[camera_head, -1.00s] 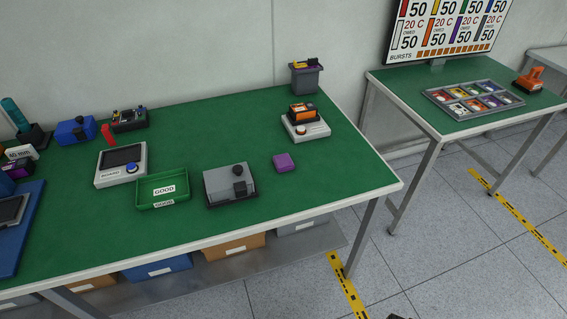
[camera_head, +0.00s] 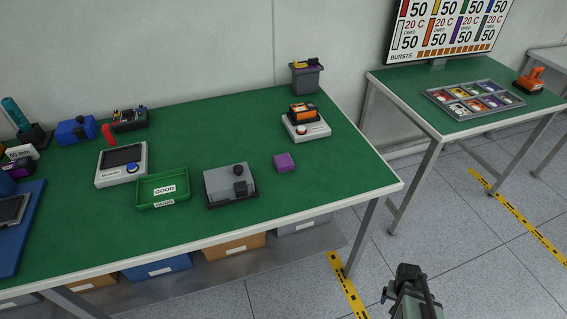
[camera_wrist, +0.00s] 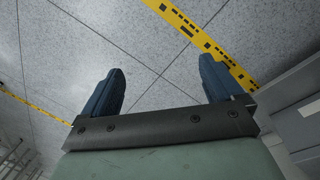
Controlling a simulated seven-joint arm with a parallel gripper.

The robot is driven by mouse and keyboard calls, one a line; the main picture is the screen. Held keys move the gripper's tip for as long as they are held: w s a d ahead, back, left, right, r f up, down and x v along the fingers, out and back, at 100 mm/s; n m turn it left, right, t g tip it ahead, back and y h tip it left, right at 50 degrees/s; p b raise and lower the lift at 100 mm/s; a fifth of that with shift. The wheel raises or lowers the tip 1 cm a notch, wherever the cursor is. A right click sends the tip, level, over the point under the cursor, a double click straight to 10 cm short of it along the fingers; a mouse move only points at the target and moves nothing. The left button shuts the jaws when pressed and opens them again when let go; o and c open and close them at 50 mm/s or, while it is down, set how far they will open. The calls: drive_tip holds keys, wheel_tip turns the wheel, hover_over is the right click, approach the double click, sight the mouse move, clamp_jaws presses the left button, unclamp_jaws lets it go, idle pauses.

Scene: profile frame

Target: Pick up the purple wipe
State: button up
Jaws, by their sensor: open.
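The purple wipe (camera_head: 285,162) is a small block-like pad lying flat on the right part of the green bench top, in the head view. It lies right of a grey box with a clear lid and black knobs. My gripper (camera_head: 408,272) shows at the bottom of the head view, over the floor in front of the bench, well apart from the wipe. In the wrist view my gripper (camera_wrist: 160,85) has its two blue fingers spread wide with only floor between them. The wipe is not in the wrist view.
The grey box (camera_head: 231,186) and a green GOOD tray (camera_head: 147,202) stand left of the wipe. A scale-like device (camera_head: 306,131) with an orange item and a grey bin (camera_head: 306,79) stand behind it. The green bench top (camera_head: 345,175) is clear to its right.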

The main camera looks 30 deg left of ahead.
drive_tip(key=w+a+r+t, duration=0.2)
drive_tip(key=w+r+t, duration=0.3)
drive_tip(key=w+r, duration=1)
drive_tip(key=w+a+r+t, duration=0.2)
drive_tip(key=w+r+t, duration=0.3)
drive_tip(key=w+r, duration=0.95)
drive_tip(key=w+a+r+n+t, duration=0.1)
drive_tip(key=w+a+r, duration=0.4)
drive_tip(key=s+a+r+n+g+y, duration=0.1)
drive_tip(key=s+a+r, duration=0.1)
drive_tip(key=a, duration=0.5)
drive_tip(key=s+a+r+n+g+y, duration=0.1)
drive_tip(key=s+a+r, duration=0.1)
drive_tip(key=a, duration=0.5)
drive_tip(key=s+a+r+n, duration=0.1)
drive_tip(key=s+a+r, duration=0.1)
drive_tip(key=a, duration=0.5)
drive_tip(key=shift+s+r+g+y, duration=0.4)
drive_tip(key=s+a+r+n+g+y, duration=0.1)
drive_tip(key=s+a+r+n+g, duration=0.2)
drive_tip(key=s+a, duration=0.65)
drive_tip(key=n+g+y, duration=0.1)
drive_tip(key=n+g, duration=0.1)
approach(284, 160)
drive_tip(key=x, duration=0.3)
drive_tip(key=shift+a, duration=0.25)
drive_tip(key=shift+x, duration=2.7)
drive_tip(key=shift+s+d, duration=0.1)
drive_tip(key=shift+d, duration=0.1)
